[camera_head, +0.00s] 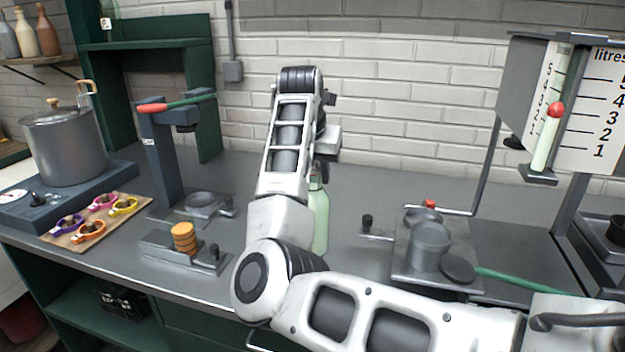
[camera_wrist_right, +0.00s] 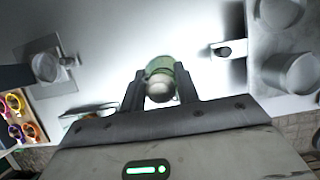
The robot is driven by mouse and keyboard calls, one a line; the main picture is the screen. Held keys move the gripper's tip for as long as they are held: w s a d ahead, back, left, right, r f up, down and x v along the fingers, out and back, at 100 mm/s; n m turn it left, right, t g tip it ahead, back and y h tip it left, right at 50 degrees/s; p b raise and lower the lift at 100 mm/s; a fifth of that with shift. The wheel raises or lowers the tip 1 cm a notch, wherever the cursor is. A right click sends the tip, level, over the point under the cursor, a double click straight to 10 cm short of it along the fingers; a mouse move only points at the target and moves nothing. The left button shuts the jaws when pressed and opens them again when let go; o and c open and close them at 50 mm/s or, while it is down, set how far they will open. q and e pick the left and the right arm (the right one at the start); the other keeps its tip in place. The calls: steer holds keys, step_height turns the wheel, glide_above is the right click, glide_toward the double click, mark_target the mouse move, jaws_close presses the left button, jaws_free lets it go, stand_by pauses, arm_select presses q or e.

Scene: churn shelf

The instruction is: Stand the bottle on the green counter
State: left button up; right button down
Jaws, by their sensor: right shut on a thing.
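The pale green bottle (camera_head: 320,218) is upright in the middle of the head view, partly hidden behind my right arm. My right gripper (camera_head: 319,178) is shut on its upper part. In the right wrist view the fingers of my gripper (camera_wrist_right: 160,88) stand on both sides of the bottle (camera_wrist_right: 158,66), seen from above with its pale round top. The counter (camera_head: 365,190) has a grey top over dark green cabinet fronts. The bottle's foot is mostly hidden, so I cannot tell if it touches the counter. My left gripper is not in view.
Left are a steel pot (camera_head: 65,145), a board of colored rings (camera_head: 95,220), a press with a red-tipped lever (camera_head: 160,150) and a stack of orange discs (camera_head: 184,238). Right are a grey device with cups (camera_head: 430,245) and a litre gauge (camera_head: 590,110). Counter around the bottle is fairly clear.

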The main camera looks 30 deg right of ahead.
steer(key=shift+w, duration=0.1)
steer(key=shift+f, duration=0.15)
steer(key=c, duration=1)
jaws_free()
steer(key=shift+c, duration=0.2)
steer(key=b+v, duration=0.1)
steer(key=v, duration=1.1)
